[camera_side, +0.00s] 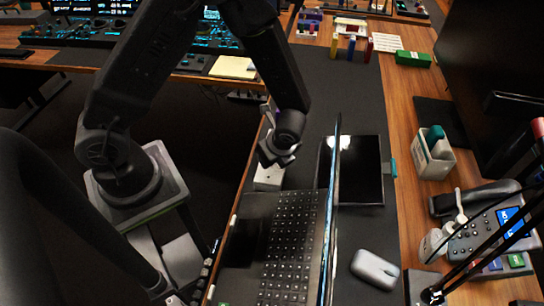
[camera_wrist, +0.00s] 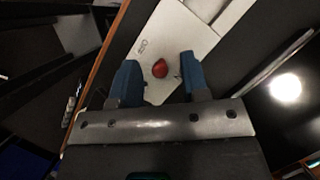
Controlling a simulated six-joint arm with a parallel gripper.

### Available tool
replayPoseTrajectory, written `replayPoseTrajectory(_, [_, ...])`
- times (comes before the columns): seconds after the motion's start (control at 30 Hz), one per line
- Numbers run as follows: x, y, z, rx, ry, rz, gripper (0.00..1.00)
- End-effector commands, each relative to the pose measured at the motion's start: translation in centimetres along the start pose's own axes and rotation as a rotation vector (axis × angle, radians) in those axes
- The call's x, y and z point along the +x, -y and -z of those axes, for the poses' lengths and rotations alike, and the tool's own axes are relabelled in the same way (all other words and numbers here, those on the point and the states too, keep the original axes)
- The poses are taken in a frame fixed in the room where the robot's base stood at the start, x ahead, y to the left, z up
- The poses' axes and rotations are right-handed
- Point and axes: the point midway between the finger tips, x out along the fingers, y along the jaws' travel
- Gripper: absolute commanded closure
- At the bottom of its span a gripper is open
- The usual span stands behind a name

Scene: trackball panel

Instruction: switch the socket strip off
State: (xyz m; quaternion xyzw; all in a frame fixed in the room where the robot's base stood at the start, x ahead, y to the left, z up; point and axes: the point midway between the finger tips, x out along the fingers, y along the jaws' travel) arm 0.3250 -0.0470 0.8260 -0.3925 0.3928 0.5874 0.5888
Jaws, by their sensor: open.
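A pale grey, flat-topped housing (camera_wrist: 173,33) lies under my gripper in the wrist view. It has a round red part (camera_wrist: 160,68) on top and a small dark marking beside it. I cannot tell for certain whether this is the socket strip, and no sockets show clearly. In the side view the pale housing (camera_side: 268,179) shows just below my gripper (camera_side: 278,158), beyond the laptop keyboard. My gripper (camera_wrist: 158,72) is open, with one blue finger on each side of the red part. Nothing is held, and I cannot tell if the fingers touch the housing.
An open laptop (camera_side: 285,240) stands close by, its thin screen (camera_side: 333,215) upright on the right. A dark tablet (camera_side: 362,170) lies beyond the screen. A mouse (camera_side: 375,268), a pen holder (camera_side: 433,160) and a desk phone (camera_side: 490,235) are further right.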

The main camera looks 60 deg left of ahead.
Motion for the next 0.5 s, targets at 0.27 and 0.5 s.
replayPoseTrajectory(0.27, [0.38, 0.01, 0.01, 0.000, -0.001, 0.000, 0.58])
replayPoseTrajectory(0.5, [0.35, 0.01, 0.01, 0.000, -0.001, 0.000, 0.76])
